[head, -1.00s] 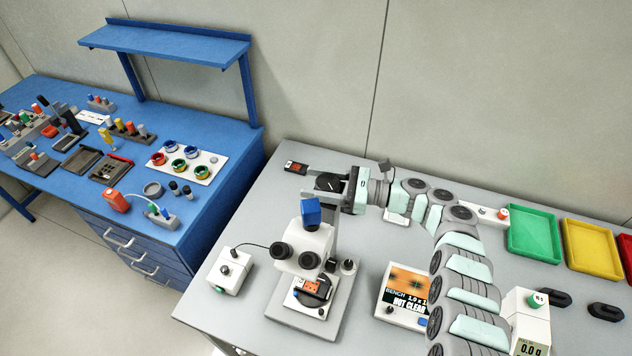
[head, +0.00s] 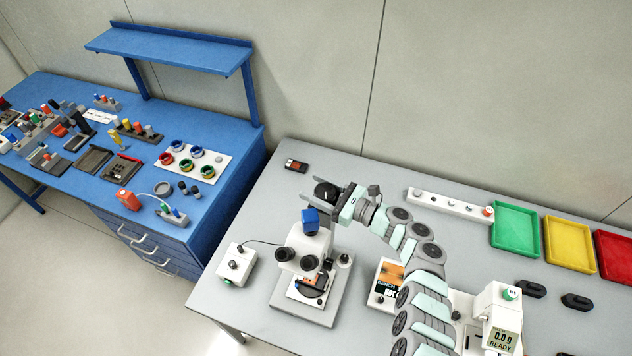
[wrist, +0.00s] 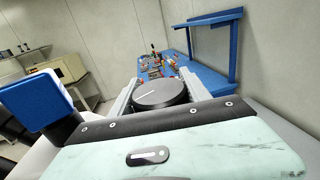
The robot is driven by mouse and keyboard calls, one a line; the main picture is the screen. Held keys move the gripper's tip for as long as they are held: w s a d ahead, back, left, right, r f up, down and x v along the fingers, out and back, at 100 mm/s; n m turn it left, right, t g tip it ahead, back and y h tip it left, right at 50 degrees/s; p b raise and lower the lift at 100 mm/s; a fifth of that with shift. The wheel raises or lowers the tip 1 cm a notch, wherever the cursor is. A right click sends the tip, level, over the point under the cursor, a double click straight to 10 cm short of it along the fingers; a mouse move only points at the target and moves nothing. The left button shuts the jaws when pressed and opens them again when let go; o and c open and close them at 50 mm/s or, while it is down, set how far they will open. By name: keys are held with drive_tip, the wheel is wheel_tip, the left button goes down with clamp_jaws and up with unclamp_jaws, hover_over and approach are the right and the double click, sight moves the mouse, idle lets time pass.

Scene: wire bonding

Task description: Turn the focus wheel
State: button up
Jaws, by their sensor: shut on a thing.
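The microscope (head: 303,262) stands on the grey bench, with a blue block (head: 311,221) on top, which also shows at the left of the wrist view (wrist: 38,100). The focus wheel (head: 327,192) is a black disc with a white line on its top, behind the blue block in the head view. In the wrist view the wheel (wrist: 160,94) lies between the two pale grey fingers of my gripper (wrist: 162,92). My gripper (head: 322,195) is shut on the wheel from the right side. The wheel's underside and its mounting are hidden.
A white control box (head: 236,263) stands left of the microscope, joined by a cable. A display box (head: 384,280) is partly hidden behind my arm. Green (head: 516,230), yellow (head: 569,244) and red (head: 613,258) trays lie at the right. A blue bench (head: 75,95) stands at the left.

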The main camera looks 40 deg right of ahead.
sight(335, 198)
drive_tip(key=shift+f+m+h, duration=0.2)
drive_tip(key=shift+m+h, duration=0.2)
drive_tip(key=shift+h, duration=0.2)
drive_tip(key=shift+d+r, duration=0.1)
drive_tip(key=shift+r, duration=0.1)
drive_tip(key=o, duration=1.4)
drive_tip(key=b+v, duration=0.1)
drive_tip(key=v, duration=0.9)
drive_tip(key=shift+s+b, duration=0.4)
